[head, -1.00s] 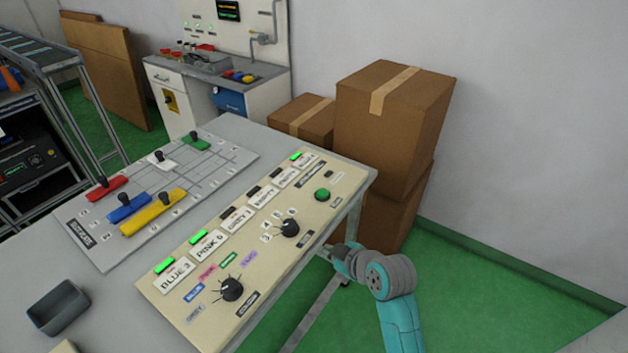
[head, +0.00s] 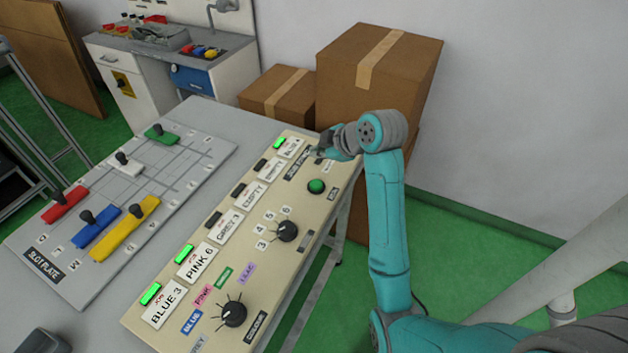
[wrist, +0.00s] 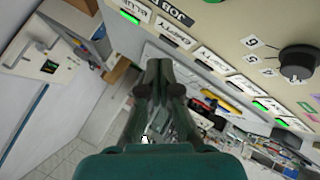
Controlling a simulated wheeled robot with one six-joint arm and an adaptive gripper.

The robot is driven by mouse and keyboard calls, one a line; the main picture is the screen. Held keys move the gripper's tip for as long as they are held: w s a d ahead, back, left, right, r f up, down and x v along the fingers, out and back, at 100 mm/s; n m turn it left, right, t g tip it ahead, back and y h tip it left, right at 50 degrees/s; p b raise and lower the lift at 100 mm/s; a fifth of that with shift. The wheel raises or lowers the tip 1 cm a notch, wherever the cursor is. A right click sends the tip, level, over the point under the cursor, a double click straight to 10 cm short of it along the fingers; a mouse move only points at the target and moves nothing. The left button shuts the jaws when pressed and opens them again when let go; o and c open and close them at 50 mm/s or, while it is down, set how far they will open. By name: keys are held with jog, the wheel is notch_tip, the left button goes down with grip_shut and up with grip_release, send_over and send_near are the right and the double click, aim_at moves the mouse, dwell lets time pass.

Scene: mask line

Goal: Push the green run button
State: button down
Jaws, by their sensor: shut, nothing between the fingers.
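The green run button (head: 316,186) is a round green cap on the cream control panel (head: 262,285), near the panel's far right end. My gripper (head: 322,150) is at the far right corner of the panel, beyond the button and apart from it. In the wrist view my gripper (wrist: 158,64) is shut and empty, with its fingers together. In the wrist view a small part of a green round shape (wrist: 212,1) shows at the top edge, beside the panel's labels.
Two dials, an upper one (head: 287,231) and a lower one (head: 233,314), stand up from the panel. A slot plate (head: 60,262) with coloured handled pieces lies to the left. Cardboard boxes (head: 378,75) stand behind my arm. Green floor is open at right.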

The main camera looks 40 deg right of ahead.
aim_at(318, 185)
jog(key=shift+f, duration=4.4)
jog(key=shift+f, duration=0.1)
jog(key=shift+f, duration=0.35)
jog(key=shift+f, duration=0.5)
jog(key=shift+r, duration=0.95)
